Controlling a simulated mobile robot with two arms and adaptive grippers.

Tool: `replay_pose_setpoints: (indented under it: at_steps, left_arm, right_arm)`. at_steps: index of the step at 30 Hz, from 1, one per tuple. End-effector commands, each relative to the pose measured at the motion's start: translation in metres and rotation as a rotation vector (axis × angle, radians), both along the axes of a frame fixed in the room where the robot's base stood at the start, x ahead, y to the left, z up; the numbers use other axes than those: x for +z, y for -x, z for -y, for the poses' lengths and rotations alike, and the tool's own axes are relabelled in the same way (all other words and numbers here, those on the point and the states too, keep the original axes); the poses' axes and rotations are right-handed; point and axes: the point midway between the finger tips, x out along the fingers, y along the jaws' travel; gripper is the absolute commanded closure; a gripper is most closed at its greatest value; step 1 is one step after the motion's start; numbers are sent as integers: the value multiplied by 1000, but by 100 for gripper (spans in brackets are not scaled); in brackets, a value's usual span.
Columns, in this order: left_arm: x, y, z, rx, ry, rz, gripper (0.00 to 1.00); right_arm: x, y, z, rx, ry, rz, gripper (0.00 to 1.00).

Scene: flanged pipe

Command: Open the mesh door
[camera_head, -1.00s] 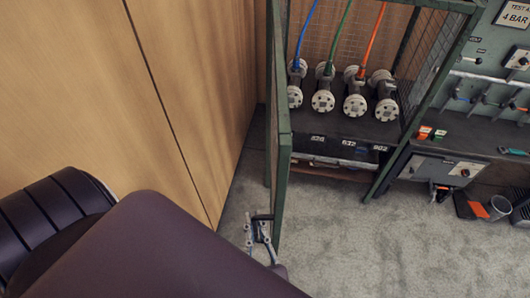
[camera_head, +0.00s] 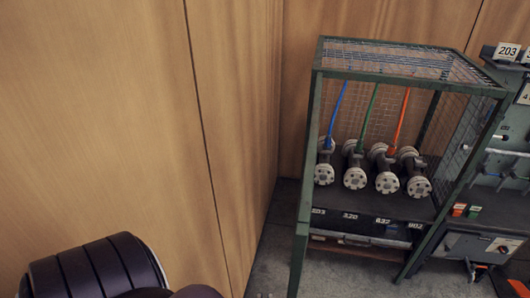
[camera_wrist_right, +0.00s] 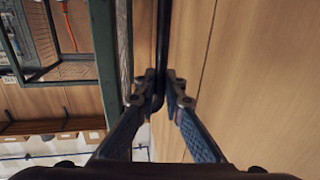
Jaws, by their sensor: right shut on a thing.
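The mesh door (camera_head: 303,235) has a green frame and shows nearly edge-on at the left front of the green cage (camera_head: 400,62) in the head view. The cage's front is open, with flanged pipe pieces (camera_head: 355,178) inside. In the right wrist view, the door's green frame (camera_wrist_right: 106,60) runs beside my right gripper (camera_wrist_right: 159,98). The gripper's two fingers are closed around a dark bar-shaped handle (camera_wrist_right: 163,40) on the door. The right gripper is out of sight in the head view. My left gripper is in neither view.
A wooden panel wall (camera_head: 110,130) stands close on the left, and it also fills the right of the wrist view. A grey bench unit (camera_head: 480,245) stands to the right of the cage. Blue, green and orange hoses (camera_head: 400,120) rise from the pipes.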

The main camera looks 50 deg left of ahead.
Motion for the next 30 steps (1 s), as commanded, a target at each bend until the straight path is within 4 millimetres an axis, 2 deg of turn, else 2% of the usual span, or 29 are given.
replay_pose_setpoints:
  at_steps: [4, 5, 10, 20, 23, 30]
  left_arm:
    - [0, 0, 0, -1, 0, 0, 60]
    - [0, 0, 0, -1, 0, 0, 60]
    - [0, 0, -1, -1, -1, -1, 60]
    - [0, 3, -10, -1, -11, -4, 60]
    - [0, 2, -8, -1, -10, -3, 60]
    - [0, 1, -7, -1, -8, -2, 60]
  right_arm:
    - [1, -1, 0, -2, -2, 1, 100]
    - [1, -1, 0, -2, -2, 1, 90]
    - [1, -1, 0, -2, -2, 1, 73]
    - [0, 2, 3, -1, -1, -1, 73]
    - [-1, 10, 11, 0, 1, -1, 73]
    - [-1, 47, 46, 1, 1, -2, 73]
